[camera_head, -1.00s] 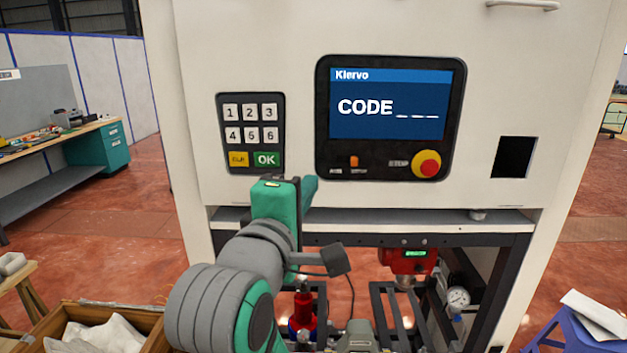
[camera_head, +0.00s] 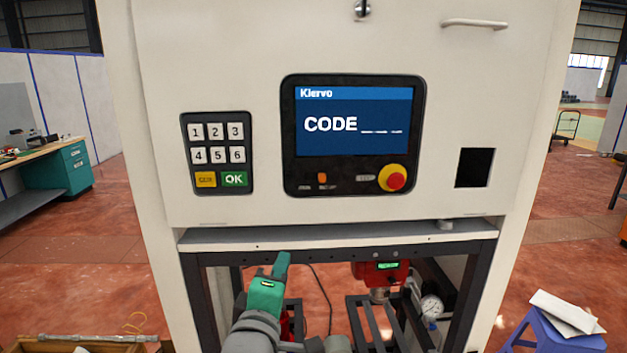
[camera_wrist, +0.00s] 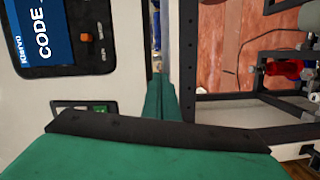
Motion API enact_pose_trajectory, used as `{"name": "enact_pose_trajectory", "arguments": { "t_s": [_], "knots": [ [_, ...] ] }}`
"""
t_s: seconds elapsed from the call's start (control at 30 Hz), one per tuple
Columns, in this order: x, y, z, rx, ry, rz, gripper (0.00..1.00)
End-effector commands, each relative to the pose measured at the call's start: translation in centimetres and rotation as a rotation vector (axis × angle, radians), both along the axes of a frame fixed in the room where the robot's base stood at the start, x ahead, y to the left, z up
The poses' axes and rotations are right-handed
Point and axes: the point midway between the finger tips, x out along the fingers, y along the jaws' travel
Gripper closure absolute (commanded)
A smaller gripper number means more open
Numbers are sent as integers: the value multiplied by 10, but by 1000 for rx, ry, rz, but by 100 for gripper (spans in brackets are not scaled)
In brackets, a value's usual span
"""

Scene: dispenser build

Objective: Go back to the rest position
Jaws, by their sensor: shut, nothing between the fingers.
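My gripper (camera_head: 283,262) is green and points at the machine from below the keypad, near the lower shelf edge. Its fingers are shut with nothing between them; the shut fingers also show in the wrist view (camera_wrist: 160,100). The white dispenser machine (camera_head: 270,45) fills the middle of the head view. Its keypad (camera_head: 217,153) has keys 1 to 6, a yellow key and a green OK key. Its screen (camera_head: 355,120) reads "CODE" with blank dashes. My gripper is apart from the keypad, below and to its right.
A red emergency button (camera_head: 393,178) and a dark square opening (camera_head: 474,167) are on the panel. Below are a red dispensing unit (camera_head: 380,272), a gauge (camera_head: 431,306) and dark frame bars. A blue stool (camera_head: 540,335) stands at right, a workbench (camera_head: 35,165) at left.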

Motion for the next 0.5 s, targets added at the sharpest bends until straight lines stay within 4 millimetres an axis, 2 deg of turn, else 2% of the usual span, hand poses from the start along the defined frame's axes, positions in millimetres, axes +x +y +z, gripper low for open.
{"name": "enact_pose_trajectory", "arguments": {
  "t_s": [0.03,0.1,0.27,0.5],
  "knots": [
    [1,-1,-22,22,12,6,100],
    [0,-2,-45,58,15,13,100],
    [-6,-4,-99,147,26,32,100],
    [-29,-8,-176,293,43,55,100]
  ]
}}
